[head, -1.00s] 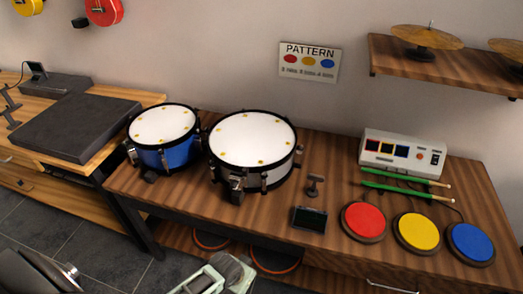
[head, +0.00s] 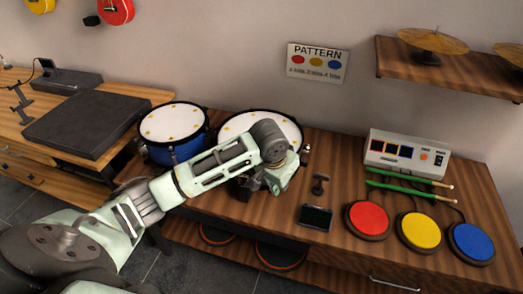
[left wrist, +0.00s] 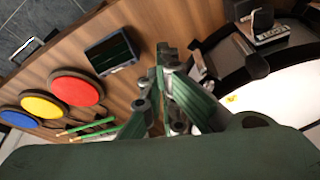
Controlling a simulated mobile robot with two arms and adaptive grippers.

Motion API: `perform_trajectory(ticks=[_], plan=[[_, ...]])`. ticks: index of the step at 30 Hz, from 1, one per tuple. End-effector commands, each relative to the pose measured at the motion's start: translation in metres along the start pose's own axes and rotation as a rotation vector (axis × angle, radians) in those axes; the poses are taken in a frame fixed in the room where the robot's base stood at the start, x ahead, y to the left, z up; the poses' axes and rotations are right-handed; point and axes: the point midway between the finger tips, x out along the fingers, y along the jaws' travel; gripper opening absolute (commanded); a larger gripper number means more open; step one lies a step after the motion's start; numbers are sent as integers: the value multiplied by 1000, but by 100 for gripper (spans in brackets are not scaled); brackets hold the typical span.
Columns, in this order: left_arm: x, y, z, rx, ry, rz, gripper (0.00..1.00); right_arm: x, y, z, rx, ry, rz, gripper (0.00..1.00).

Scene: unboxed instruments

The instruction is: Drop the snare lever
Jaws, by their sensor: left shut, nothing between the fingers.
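The white-headed snare drum (head: 235,122) stands on the wooden table, its front largely hidden by my left arm in the head view. Its white head also shows at the right of the left wrist view (left wrist: 285,95). Dark fittings (left wrist: 262,30) stand on the drum's side there; I cannot tell surely which part is the lever. My left gripper (head: 250,185) is at the drum's front side. In the left wrist view its fingers (left wrist: 163,50) are together and empty, beside the drum's fittings; contact is not clear. My right gripper is out of view.
A blue drum (head: 175,150) stands left of the snare. To the right are a small dark screen (head: 315,217), a small T-shaped stand (head: 319,184), red (head: 367,220), yellow (head: 419,231) and blue pads (head: 471,243), green sticks (head: 405,186) and a control box (head: 405,152).

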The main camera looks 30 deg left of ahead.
Motion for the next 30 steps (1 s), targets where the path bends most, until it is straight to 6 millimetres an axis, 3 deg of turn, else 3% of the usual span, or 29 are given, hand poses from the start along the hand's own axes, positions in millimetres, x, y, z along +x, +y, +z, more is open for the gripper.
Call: perform_trajectory(ticks=[1,6,12,18,30], plan=[[-12,-16,-15,-25,5,-22,0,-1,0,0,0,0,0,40],[-46,-64,-51,-144,5,-72,0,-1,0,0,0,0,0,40],[-83,-109,-79,-274,14,-104,0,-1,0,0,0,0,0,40],[-99,-126,-88,-330,18,-111,0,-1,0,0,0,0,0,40],[-97,-126,-88,-333,17,-111,0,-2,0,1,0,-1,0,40]])
